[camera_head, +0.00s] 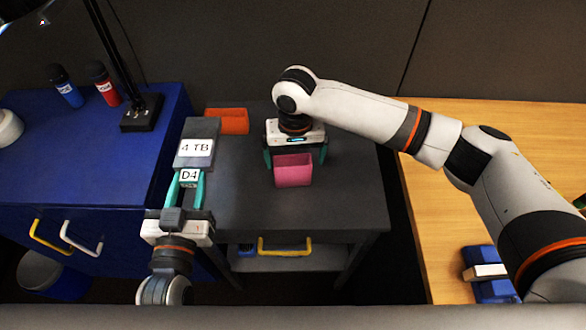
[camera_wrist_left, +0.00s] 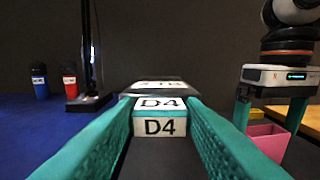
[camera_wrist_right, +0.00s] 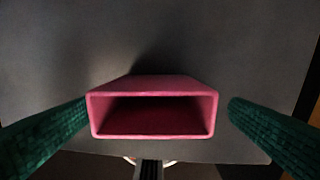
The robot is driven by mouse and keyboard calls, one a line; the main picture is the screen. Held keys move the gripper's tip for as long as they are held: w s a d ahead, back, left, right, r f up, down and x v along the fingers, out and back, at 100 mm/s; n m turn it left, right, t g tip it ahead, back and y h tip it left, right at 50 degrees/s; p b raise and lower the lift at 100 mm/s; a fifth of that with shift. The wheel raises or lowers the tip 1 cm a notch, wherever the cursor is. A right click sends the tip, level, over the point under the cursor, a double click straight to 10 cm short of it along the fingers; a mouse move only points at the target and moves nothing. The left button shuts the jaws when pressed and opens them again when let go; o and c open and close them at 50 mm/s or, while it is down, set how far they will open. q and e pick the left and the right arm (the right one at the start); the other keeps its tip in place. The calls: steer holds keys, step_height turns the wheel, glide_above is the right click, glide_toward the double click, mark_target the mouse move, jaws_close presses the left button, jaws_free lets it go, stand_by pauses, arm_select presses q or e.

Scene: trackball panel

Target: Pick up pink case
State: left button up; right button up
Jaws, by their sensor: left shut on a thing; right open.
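The pink case (camera_head: 293,172) is an open-topped rectangular box on the dark grey table. In the right wrist view its hollow opening (camera_wrist_right: 152,84) faces the camera, between the two teal fingers. My right gripper (camera_head: 294,157) is open above and behind it, one finger on each side, with gaps visible between fingers and case. My left gripper (camera_head: 188,190) is shut on a dark grey drive (camera_head: 197,130) labelled "4 TB" and "D4", at the table's left side. The left wrist view shows its D4 end (camera_wrist_left: 160,127) between the fingers.
An orange case (camera_head: 227,121) lies at the table's back left. A blue cabinet (camera_head: 60,160) at left carries a lamp base (camera_head: 142,112), a blue bottle (camera_head: 66,88) and a red bottle (camera_head: 104,85). A wooden table (camera_head: 425,220) stands at right. The grey table's front (camera_head: 330,205) is clear.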

mark_target(292, 170)
steer(key=shift+a+f, duration=0.15)
steer(key=shift+f, duration=1.25)
steer(key=shift+a+f, duration=0.15)
steer(key=shift+f, duration=1.2)
steer(key=shift+c, duration=0.6)
steer(key=c, duration=0.7)
steer(key=shift+r, duration=5.05)
steer(key=shift+c, duration=0.2)
steer(key=shift+f, duration=0.1)
steer(key=shift+f+b, duration=0.4)
steer(key=shift+f, duration=4.25)
steer(key=shift+f, duration=0.3)
